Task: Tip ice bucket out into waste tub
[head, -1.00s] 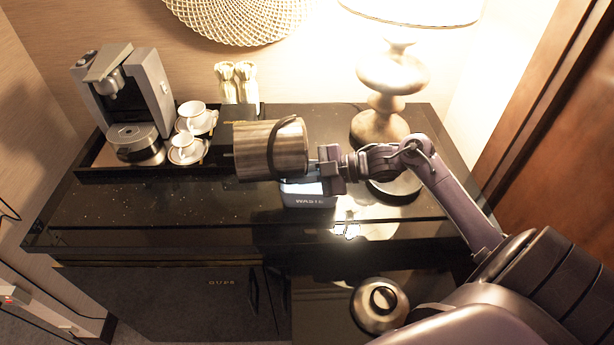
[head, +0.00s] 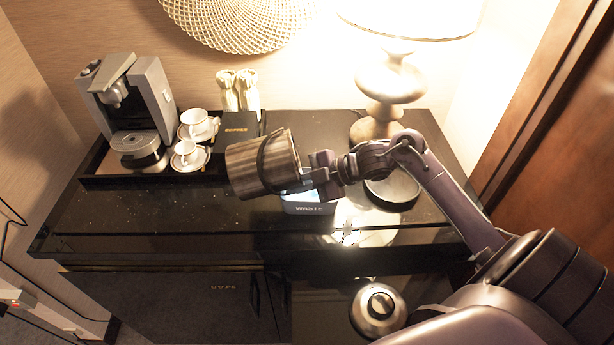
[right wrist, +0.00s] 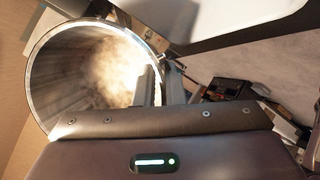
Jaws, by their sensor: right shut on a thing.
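In the right wrist view the bucket's round metal rim and bright inside (right wrist: 85,75) show; I cannot make out separate ice cubes. The waste tub (head: 309,208), small and marked WASTE, stands on the counter below and right of the bucket, partly hidden by my gripper. I cannot tell if the mouth is over the tub. My left gripper is not in view.
A coffee machine (head: 132,110) and cups (head: 192,150) stand on a black tray at the left. A lamp (head: 390,85) stands behind my right arm, near a dark round dish (head: 392,192). A metal lid-like object (head: 378,308) sits lower in front. The front left counter is clear.

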